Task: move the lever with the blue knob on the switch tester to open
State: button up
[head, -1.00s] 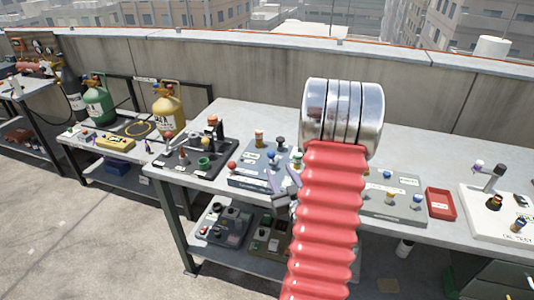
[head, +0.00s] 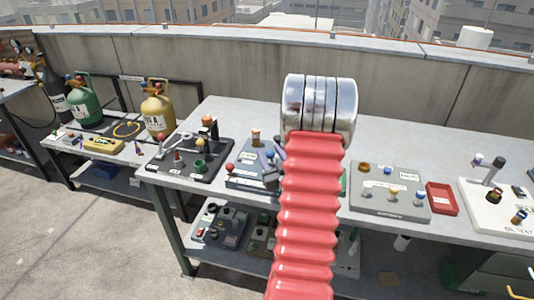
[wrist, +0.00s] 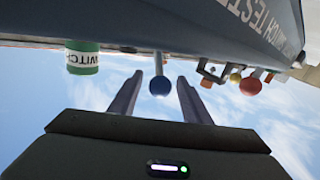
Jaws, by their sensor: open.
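The switch tester (head: 247,178) is a grey-blue box on the middle bench, partly hidden by my arm. In the wrist view it shows upside down as a dark panel (wrist: 215,22) lettered with "SWITCH TEST". The lever (wrist: 158,64) with the blue knob (wrist: 159,87) stands out from it. My gripper (wrist: 159,76) is open, with one finger on each side of the blue knob and a gap on both sides. In the head view my gripper (head: 275,165) is at the tester's right part, mostly behind my arm. The lever's position marks are not readable.
To the right are a grey panel (head: 388,207) with small knobs and a red tray (head: 442,198).

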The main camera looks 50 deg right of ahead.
jog(key=shift+c, duration=0.3)
grip_shut()
